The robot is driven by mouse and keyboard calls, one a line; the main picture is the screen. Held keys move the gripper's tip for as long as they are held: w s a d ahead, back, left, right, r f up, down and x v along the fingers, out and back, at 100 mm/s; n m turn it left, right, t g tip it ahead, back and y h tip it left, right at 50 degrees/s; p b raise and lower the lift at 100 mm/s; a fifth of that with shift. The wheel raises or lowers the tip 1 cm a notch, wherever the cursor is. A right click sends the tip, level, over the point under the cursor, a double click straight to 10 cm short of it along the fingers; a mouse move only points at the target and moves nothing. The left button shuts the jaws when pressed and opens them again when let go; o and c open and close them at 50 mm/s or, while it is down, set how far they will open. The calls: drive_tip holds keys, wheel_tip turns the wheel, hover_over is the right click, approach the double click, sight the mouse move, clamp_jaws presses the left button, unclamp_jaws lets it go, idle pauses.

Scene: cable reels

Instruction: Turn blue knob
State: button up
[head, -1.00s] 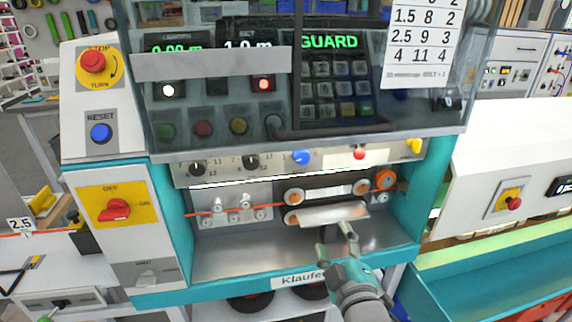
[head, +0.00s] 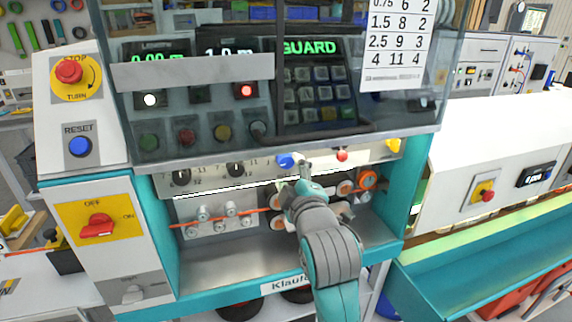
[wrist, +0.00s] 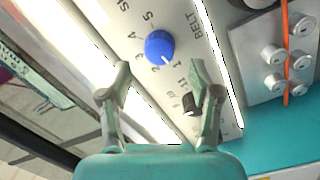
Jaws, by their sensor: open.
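The blue knob (head: 287,160) sits on the pale panel strip below the clear guard. In the wrist view the blue knob (wrist: 159,46) is round, with a white pointer mark near the 1 of a printed scale. My gripper (head: 300,172) is just below and right of the knob in the head view. In the wrist view my gripper (wrist: 160,78) has its fingers spread, with the knob ahead of the gap between them. The fingers look apart from the knob, and nothing is between them.
A black knob (wrist: 190,102) sits close to the right finger. The clear guard (head: 330,120) hangs just above. An orange cable (head: 250,213) runs past rollers below.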

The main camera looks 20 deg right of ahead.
sight(286, 163)
drive_tip(key=shift+w+d, duration=0.2)
drive_tip(key=shift+w, duration=2.05)
drive_tip(key=c, duration=1.1)
drive_tip(key=shift+c, duration=0.2)
